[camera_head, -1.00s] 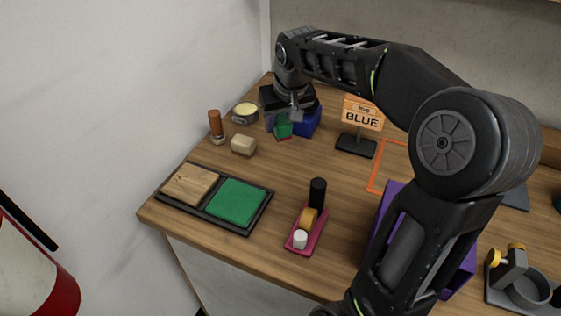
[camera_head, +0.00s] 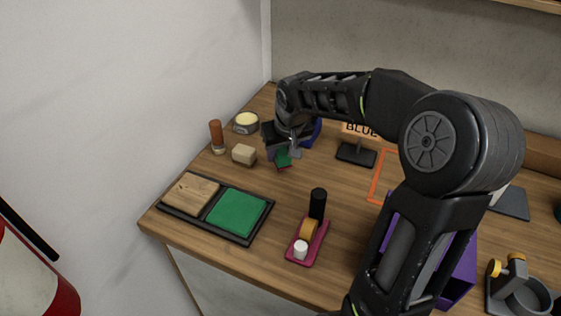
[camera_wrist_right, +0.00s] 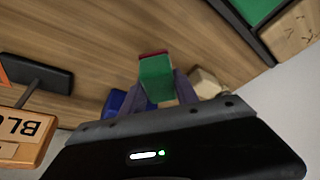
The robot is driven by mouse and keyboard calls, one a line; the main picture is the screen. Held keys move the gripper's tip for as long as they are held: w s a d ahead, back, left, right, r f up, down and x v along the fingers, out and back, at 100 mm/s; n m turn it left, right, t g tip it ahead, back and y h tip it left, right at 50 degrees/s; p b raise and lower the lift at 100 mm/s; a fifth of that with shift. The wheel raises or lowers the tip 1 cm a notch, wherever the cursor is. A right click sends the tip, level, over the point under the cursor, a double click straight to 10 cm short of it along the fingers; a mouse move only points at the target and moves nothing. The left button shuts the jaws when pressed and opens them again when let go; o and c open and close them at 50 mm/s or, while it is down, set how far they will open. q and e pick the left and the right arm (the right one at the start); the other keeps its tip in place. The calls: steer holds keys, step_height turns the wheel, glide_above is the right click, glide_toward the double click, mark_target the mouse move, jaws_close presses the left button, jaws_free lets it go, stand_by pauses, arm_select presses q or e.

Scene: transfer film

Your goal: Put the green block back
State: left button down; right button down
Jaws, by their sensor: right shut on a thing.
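The green block (camera_head: 282,158) has a dark red face on its end. My right gripper (camera_head: 285,150) is shut on it; the wrist and fingers partly hide it in the head view. In the right wrist view the green block (camera_wrist_right: 157,78) sits between the fingers, with wooden tabletop behind it. A dark tray (camera_head: 249,238) at the table's front left corner holds a wooden pad (camera_head: 190,193) and a flat green pad (camera_head: 237,211) side by side. The block is behind and to the right of this tray. My left gripper is not in view.
A blue block (camera_head: 314,131) stands behind my gripper, partly hidden. A beige block (camera_head: 244,154), a brown-topped stamp (camera_head: 216,134) and a round tin (camera_head: 246,122) are to the left. A BLUE sign (camera_head: 356,152) stands right. A pink tray (camera_head: 321,238) and purple box (camera_head: 455,285) are in front.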

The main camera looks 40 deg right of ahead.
mark_target(281, 160)
steer(key=shift+f, duration=0.1)
steer(key=shift+f, duration=1.8)
steer(key=shift+f, duration=0.15)
steer(key=c, duration=0.9)
jaws_free()
steer(key=shift+s+r, duration=0.1)
steer(key=shift+r, duration=0.45)
steer(key=v, duration=1.1)
steer(key=shift+r, duration=0.15)
